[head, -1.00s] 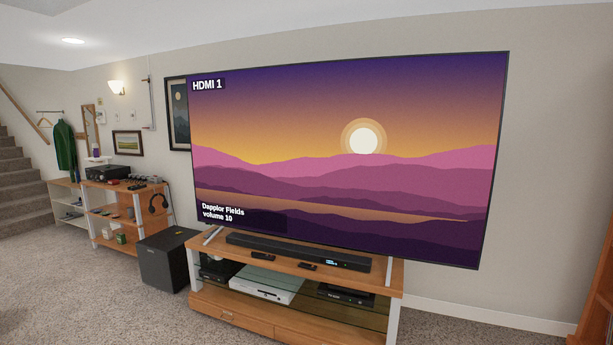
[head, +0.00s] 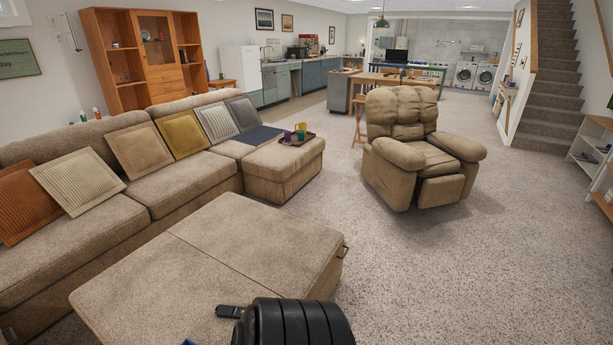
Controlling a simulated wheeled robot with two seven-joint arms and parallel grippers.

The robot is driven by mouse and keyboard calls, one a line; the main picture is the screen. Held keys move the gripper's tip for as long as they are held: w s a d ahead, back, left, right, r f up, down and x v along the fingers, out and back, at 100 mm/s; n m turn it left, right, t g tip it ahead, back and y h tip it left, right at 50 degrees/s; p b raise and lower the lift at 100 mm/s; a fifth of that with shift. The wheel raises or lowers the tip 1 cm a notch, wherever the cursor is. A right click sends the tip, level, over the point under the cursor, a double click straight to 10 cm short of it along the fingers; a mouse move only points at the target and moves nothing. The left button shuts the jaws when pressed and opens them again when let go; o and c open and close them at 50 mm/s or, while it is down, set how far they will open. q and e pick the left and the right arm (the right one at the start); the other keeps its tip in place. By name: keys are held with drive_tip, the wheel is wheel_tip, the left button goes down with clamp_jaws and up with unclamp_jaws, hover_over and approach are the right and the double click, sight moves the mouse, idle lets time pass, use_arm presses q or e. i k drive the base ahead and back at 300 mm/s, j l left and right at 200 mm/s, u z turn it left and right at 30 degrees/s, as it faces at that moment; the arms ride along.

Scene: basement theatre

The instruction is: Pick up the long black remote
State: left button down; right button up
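I cannot make out a long black remote for certain in the head view. A small dark elongated piece (head: 229,311) shows at the bottom, over the front part of the beige ottoman (head: 215,250). It touches or lies beside a black ribbed rounded form, which hides part of the ottoman. I cannot tell whether the small piece is a remote or part of my own body. Neither of my grippers can be recognised in this view.
A beige sectional sofa (head: 190,180) with several cushions runs along the left. A tray (head: 297,139) with cups rests on its chaise. A recliner (head: 420,150) stands right of centre. Carpet (head: 450,260) is open at the right, towards the stairs (head: 553,90).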

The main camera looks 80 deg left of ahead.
sight(236, 313)
drive_tip(key=u, duration=3.3)
drive_tip(key=i+l+z, duration=0.15)
drive_tip(key=l, duration=0.2)
drive_tip(key=l+z, duration=0.15)
drive_tip(key=l, duration=0.25)
drive_tip(key=i+l+z, duration=0.15)
drive_tip(key=l, duration=0.15)
